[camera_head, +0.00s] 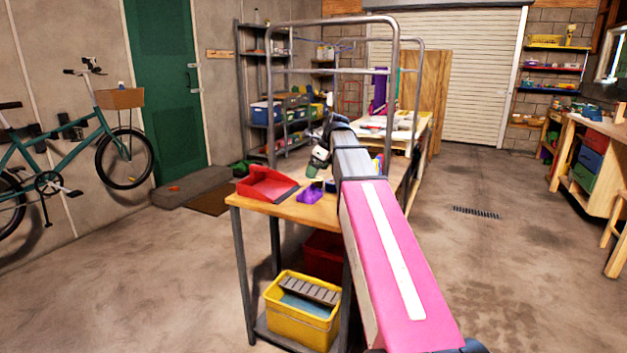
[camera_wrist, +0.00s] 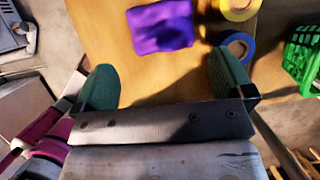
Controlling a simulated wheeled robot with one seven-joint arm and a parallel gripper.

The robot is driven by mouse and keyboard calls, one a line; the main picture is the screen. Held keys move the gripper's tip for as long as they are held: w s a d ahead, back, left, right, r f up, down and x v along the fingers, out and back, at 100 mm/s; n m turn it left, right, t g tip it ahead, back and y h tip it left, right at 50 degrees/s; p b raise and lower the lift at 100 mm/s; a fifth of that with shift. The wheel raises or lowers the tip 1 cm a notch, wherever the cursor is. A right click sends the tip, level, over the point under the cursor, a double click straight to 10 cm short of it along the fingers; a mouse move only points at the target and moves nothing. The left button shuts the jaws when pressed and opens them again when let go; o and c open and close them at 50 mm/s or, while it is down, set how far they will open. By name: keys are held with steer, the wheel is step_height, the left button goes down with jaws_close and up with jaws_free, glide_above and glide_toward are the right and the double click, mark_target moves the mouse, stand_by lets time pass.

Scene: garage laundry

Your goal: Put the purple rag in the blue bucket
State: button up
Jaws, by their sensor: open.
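The purple rag (camera_head: 313,194) lies on the wooden workbench top (camera_head: 290,210), near its front edge. In the wrist view the rag (camera_wrist: 162,27) looks like a folded, roughly square purple cloth beyond my fingertips. My gripper (camera_wrist: 164,82) is open and empty, its two green finger pads spread wide, with bare wood between them and the rag. In the head view my gripper (camera_head: 316,168) hangs above the bench just behind the rag, partly hidden by my arm. I cannot make out a blue bucket for certain in either view.
A yellow mop bucket (camera_head: 300,318) stands on the lower shelf. A metal frame rises over the bench.

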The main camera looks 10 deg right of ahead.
steer(key=v, duration=0.4)
steer(key=shift+s+d+r, duration=0.1)
steer(key=shift+r, duration=0.45)
steer(key=n+t+h, duration=0.1)
steer(key=n+h, duration=0.6)
steer(key=n, duration=1.1)
glide_toward(310, 185)
steer(key=shift+s+x, duration=0.1)
steer(key=shift+x, duration=2.55)
steer(key=shift+s+x, duration=0.15)
steer(key=shift+x, duration=2.45)
steer(key=c, duration=1)
steer(key=shift+c, duration=0.2)
